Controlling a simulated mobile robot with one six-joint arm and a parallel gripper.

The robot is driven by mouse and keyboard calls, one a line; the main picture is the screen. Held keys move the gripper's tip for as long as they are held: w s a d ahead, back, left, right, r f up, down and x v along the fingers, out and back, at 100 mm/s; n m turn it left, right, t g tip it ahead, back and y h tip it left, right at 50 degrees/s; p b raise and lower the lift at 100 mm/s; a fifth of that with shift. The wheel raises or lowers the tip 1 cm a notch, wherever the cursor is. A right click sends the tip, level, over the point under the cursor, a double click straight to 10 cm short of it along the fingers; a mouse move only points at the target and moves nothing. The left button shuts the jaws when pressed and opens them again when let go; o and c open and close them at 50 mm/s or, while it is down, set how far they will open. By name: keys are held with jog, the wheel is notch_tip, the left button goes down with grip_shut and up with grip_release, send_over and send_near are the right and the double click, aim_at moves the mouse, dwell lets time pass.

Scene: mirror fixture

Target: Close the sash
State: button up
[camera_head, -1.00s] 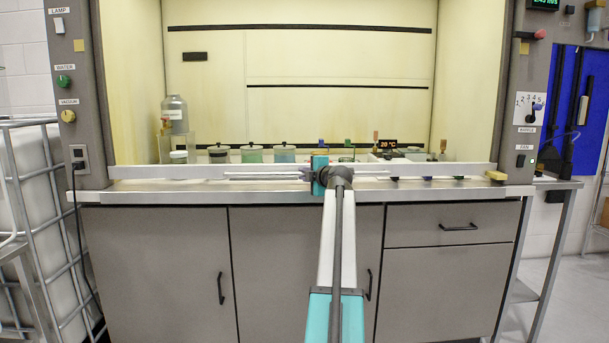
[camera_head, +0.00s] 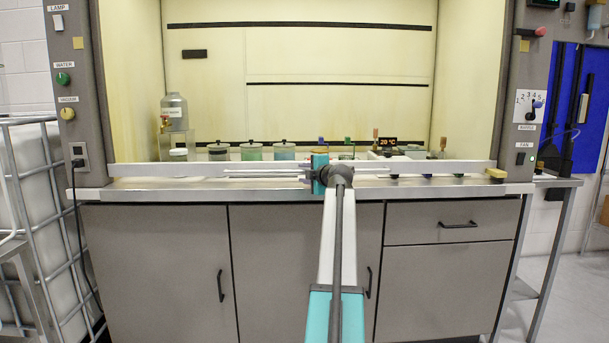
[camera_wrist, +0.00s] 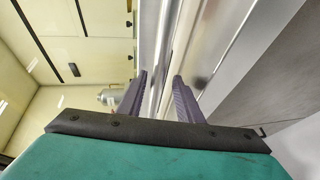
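The sash shows in the head view as a long pale bottom rail (camera_head: 430,167) across the hood opening, a little above the front sill. A thin bar handle (camera_head: 265,171) runs along its front. My gripper (camera_head: 308,174) is at the middle of this handle. In the wrist view my gripper (camera_wrist: 160,76) has its two dark fingers apart, with the shiny handle bar (camera_wrist: 180,30) running between them.
The front sill (camera_head: 440,188) lies just below the rail. Jars (camera_head: 251,152), a grey bottle (camera_head: 174,112) and small equipment stand inside the hood. A yellow block (camera_head: 496,173) sits at the rail's right end. Grey cabinets (camera_head: 155,260) are below.

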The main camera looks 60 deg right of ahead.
jog(key=p+v, duration=0.2)
jog(key=v, duration=1.1)
jog(key=shift+s, duration=0.25)
jog(key=shift+a, duration=0.15)
